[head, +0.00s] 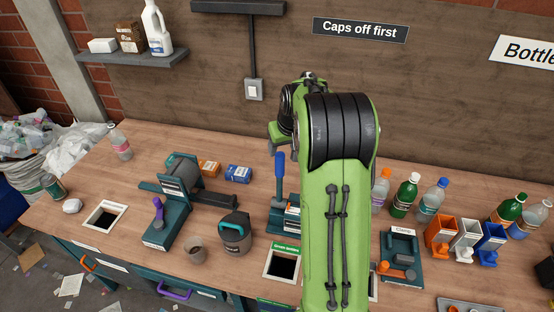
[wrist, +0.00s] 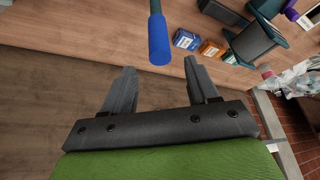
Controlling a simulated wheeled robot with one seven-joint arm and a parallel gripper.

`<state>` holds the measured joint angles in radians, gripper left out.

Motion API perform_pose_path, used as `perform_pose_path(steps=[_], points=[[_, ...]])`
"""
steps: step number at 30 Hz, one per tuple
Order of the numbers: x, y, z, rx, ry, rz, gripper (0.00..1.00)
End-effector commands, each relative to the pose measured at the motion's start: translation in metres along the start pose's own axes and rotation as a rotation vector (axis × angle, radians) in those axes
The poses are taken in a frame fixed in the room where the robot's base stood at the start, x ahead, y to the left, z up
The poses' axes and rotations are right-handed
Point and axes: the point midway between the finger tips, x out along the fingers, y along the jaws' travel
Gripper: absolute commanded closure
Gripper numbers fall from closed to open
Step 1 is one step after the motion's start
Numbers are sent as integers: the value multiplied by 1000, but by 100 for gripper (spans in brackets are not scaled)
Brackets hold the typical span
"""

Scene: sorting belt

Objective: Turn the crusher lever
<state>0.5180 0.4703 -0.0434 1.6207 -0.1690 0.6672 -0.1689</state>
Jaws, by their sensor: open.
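An upright lever with a blue grip (head: 279,166) rises from a teal machine base (head: 286,219) on the workbench, left of my green arm. My arm hides part of that base. In the wrist view the lever's blue grip (wrist: 159,42) points down from the top edge. Its rounded end lies just beyond the space between the fingertips of my gripper (wrist: 160,68). My gripper is open and empty, with one finger on either side of the grip's line and no visible contact. The head view does not show the fingers clearly.
Left of the lever stand a teal machine with a purple handle (head: 158,209), a dark lidded tub (head: 236,233) and small boxes (head: 238,173). Right of my arm are several bottles (head: 405,195), a clamp fixture (head: 401,256) and coloured dispensers (head: 441,238). The wall stands behind.

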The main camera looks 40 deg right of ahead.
Motion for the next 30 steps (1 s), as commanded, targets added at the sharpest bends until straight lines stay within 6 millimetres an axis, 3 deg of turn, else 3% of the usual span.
perform_pose_path(steps=[6, 10, 15, 21, 23, 30], points=[[54, 0, 0, 1, -5, -1, 41], [78, 0, 0, 1, -2, 0, 41], [91, 0, 0, 0, 1, 0, 41], [92, 0, 0, 0, 2, 0, 41], [92, 0, 0, 0, 1, 0, 47], [92, 0, 0, 0, 1, 0, 84]])
